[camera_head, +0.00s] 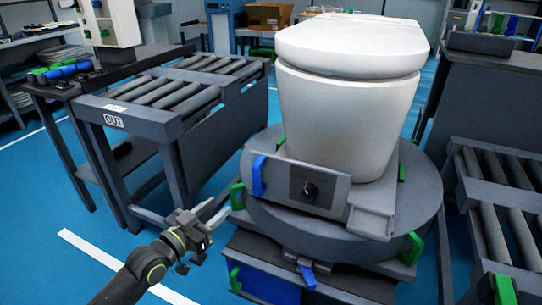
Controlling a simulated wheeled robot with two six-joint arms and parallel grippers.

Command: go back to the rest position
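My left gripper (212,214) is in the lower left middle, at the end of my dark arm that comes in from the bottom left. It points up and right toward the round turntable and is apart from the white toilet (345,105). No object shows in it; its fingers are too small to tell whether they are open or shut. The toilet stands on the grey round turntable (330,222), which has green and blue clamps around its rim and a panel with a black knob (309,189) in front. My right gripper is not in view.
A roller conveyor (185,95) marked OUT stands left of the turntable. Another roller conveyor (505,205) is close on the right. A dark table (100,75) with a white machine is at the upper left. Blue floor (60,235) is free at the lower left.

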